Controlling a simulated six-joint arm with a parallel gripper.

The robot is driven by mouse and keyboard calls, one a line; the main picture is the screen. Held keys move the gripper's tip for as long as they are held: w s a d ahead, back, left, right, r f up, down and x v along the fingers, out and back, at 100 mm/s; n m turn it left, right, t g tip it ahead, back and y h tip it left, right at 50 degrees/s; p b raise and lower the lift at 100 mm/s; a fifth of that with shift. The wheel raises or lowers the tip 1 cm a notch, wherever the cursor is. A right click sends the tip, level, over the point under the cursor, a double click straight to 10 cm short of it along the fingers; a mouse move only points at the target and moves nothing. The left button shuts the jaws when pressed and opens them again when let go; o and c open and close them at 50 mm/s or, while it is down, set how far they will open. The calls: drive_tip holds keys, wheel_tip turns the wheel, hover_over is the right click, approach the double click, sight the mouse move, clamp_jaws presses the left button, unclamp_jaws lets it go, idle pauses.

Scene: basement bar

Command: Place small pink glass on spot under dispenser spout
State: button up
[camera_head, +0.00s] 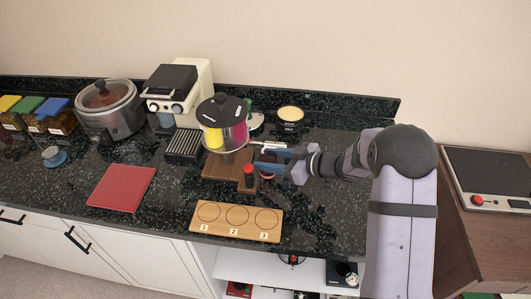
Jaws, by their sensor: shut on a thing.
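The dispenser (222,133) is a clear round vessel with a black lid, showing yellow and pink-red sections. It stands over a brown wooden base (217,167). My gripper (265,157) reaches in from the right, just right of the dispenser and low over the base. It is shut on a small reddish thing (267,177), mostly hidden under the fingers. It may be the small pink glass, but it is too small to tell. The spout and the spot under it cannot be made out clearly.
A black post with a red top (249,173) stands close to my gripper's left. A numbered wooden board (236,234) lies in front, a red mat (122,188) to the left. A coffee machine (179,93), a steel cooker (108,110) and a yellow-topped dark tub (290,119) stand behind.

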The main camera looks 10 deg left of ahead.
sight(269, 154)
drive_tip(key=w, duration=0.1)
drive_tip(key=w+a+p, duration=0.1)
drive_tip(key=w, duration=0.1)
drive_tip(key=shift+a, duration=0.15)
drive_tip(key=shift+w+f+p, duration=0.15)
drive_tip(key=shift+p, duration=0.2)
drive_tip(key=shift+f, duration=0.4)
drive_tip(key=shift+f, duration=0.1)
drive_tip(key=o, duration=1.1)
drive_tip(key=shift+f, duration=0.1)
drive_tip(key=shift+r, duration=0.2)
drive_tip(key=b+v, duration=0.2)
drive_tip(key=v, duration=1)
